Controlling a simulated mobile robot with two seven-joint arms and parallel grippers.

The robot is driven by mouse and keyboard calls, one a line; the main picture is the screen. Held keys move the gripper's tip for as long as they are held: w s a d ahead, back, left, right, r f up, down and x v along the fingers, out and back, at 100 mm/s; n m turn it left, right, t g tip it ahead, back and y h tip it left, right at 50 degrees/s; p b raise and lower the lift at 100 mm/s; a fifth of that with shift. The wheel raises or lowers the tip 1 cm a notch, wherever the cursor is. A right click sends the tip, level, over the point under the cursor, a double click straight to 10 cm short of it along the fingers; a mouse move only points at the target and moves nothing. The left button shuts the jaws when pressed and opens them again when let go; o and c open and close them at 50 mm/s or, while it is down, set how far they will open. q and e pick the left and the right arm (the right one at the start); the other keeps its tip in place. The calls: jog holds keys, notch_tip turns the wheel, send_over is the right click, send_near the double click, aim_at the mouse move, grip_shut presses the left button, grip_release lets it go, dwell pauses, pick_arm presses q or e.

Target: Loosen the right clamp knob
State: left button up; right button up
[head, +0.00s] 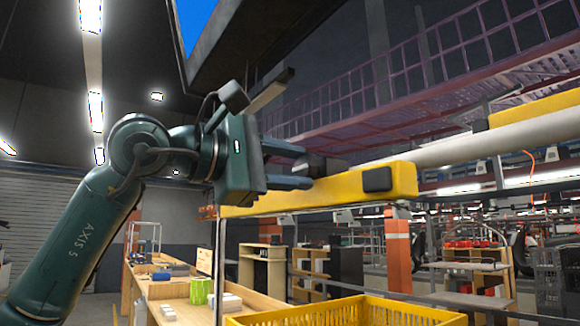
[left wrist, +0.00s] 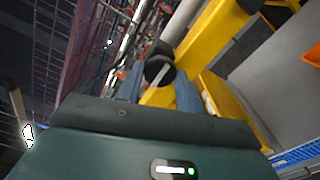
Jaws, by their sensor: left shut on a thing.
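A black clamp knob (head: 326,166) sits at the yellow beam (head: 290,197), at the tips of my left gripper (head: 303,170). In the left wrist view the knob (left wrist: 159,66) shows as a dark round piece with a pale bar across it. There, the two blue-grey fingers of my left gripper (left wrist: 159,88) stand on either side of it, shut on it. The fingers hide part of the knob, and I cannot tell how far it is turned. My right gripper is in neither view.
A black block (head: 377,180) is on the near face of the yellow beam. A pale roller tube (head: 480,146) runs back to the right. A yellow crate (head: 350,312) is below, and a wooden bench (head: 170,290) with small items stands at lower left.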

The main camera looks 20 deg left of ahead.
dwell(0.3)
pick_arm(q)
jog(key=o, duration=1)
jog(key=b+v, duration=0.2)
jog(key=v, duration=1.1)
jog(key=shift+a, duration=0.1)
